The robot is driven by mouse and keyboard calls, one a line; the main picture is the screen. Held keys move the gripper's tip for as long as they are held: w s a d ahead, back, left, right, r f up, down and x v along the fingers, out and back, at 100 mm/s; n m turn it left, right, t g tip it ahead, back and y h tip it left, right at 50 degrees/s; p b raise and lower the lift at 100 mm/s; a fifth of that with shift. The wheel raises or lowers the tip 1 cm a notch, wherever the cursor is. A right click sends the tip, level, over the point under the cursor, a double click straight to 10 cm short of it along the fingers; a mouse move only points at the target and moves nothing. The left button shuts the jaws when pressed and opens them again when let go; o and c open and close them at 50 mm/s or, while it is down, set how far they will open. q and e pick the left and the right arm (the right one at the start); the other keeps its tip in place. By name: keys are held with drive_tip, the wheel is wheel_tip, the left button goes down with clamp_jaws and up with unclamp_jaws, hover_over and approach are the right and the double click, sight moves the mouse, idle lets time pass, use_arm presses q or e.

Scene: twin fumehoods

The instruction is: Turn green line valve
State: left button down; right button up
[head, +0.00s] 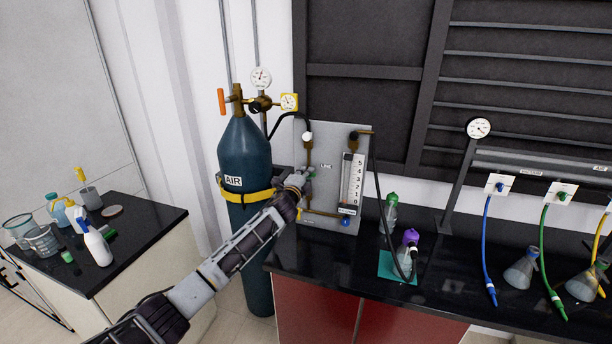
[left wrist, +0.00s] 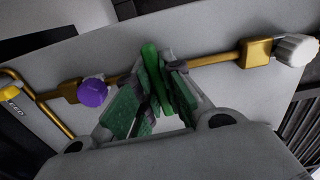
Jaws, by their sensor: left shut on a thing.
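The green valve handle (left wrist: 149,62) shows in the left wrist view as a bright green lever on a brass pipe. In the head view only a bit of green (head: 311,171) shows at the left side of the grey gas panel (head: 335,140). My left gripper (head: 301,180) is at that spot. In the left wrist view its two fingers (left wrist: 154,92), with dark green pads, are closed around the handle from both sides. The lower part of the handle is hidden between the pads. My right gripper is in neither view.
A purple knob (left wrist: 92,93) and a white knob (left wrist: 297,49) sit on the same pipe line. The dark AIR cylinder (head: 245,160) with a yellow strap stands just left of the panel. Flasks and hoses are on the black bench (head: 450,285) to the right.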

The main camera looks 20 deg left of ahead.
use_arm(q)
drive_tip(key=n, duration=0.4)
drive_tip(key=shift+f+b, duration=0.15)
drive_tip(key=shift+b, duration=0.2)
drive_tip(key=n, duration=0.7)
drive_tip(key=shift+n, duration=0.3)
drive_tip(key=n, duration=0.4)
drive_tip(key=shift+n, duration=0.3)
drive_tip(key=c, duration=1.5)
unclamp_jaws()
drive_tip(key=shift+s, duration=0.2)
